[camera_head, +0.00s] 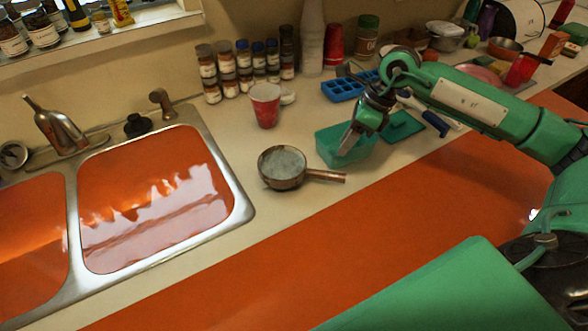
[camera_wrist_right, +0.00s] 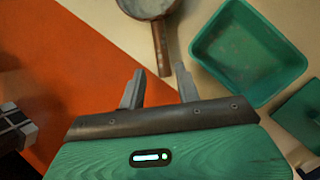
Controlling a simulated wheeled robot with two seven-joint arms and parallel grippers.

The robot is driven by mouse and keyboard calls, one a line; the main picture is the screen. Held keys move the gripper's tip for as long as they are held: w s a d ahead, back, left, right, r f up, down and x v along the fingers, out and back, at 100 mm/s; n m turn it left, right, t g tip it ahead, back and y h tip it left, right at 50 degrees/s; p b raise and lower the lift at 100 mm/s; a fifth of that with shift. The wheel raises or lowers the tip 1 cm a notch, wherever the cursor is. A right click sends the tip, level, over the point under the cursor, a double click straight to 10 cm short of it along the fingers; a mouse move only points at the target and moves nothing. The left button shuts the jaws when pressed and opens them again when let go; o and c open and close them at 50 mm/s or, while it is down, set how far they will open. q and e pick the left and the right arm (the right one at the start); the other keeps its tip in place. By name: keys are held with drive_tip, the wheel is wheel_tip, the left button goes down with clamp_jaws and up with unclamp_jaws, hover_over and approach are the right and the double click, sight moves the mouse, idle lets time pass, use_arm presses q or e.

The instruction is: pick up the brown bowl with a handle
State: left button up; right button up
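The brown bowl with a handle (camera_head: 282,168) stands upright on the counter, right of the sink, its handle pointing right. In the right wrist view, part of the bowl (camera_wrist_right: 147,8) shows at the top edge, and its handle (camera_wrist_right: 161,48) points down toward the gap between my fingers. My right gripper (camera_wrist_right: 158,82) is open and empty, with the handle's end near its fingertips but not visibly gripped. In the head view, my right gripper (camera_head: 348,140) is above the green container, right of the bowl. My left gripper is not in view.
A green open container (camera_head: 330,153) stands close right of the handle, its lid (camera_head: 403,127) beside it. A red cup (camera_head: 265,106) and several spice jars (camera_head: 243,68) stand behind the bowl. The sink (camera_head: 240,205) is to the left. Counter in front of the bowl is clear.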

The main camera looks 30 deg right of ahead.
sight(323, 176)
drive_tip(key=p+x, duration=0.1)
drive_tip(key=x, duration=0.6)
drive_tip(key=shift+a+f+p, duration=0.25)
drive_tip(key=shift+f+p, duration=0.2)
drive_tip(key=shift+p, duration=0.2)
drive_tip(key=p+x, duration=0.1)
drive_tip(key=x, duration=0.3)
drive_tip(key=shift+d+f+p, duration=0.15)
drive_tip(key=shift+p, duration=0.15)
drive_tip(key=shift+f, duration=0.1)
drive_tip(key=shift+f+b, duration=0.15)
drive_tip(key=shift+b, duration=0.15)
clamp_jaws()
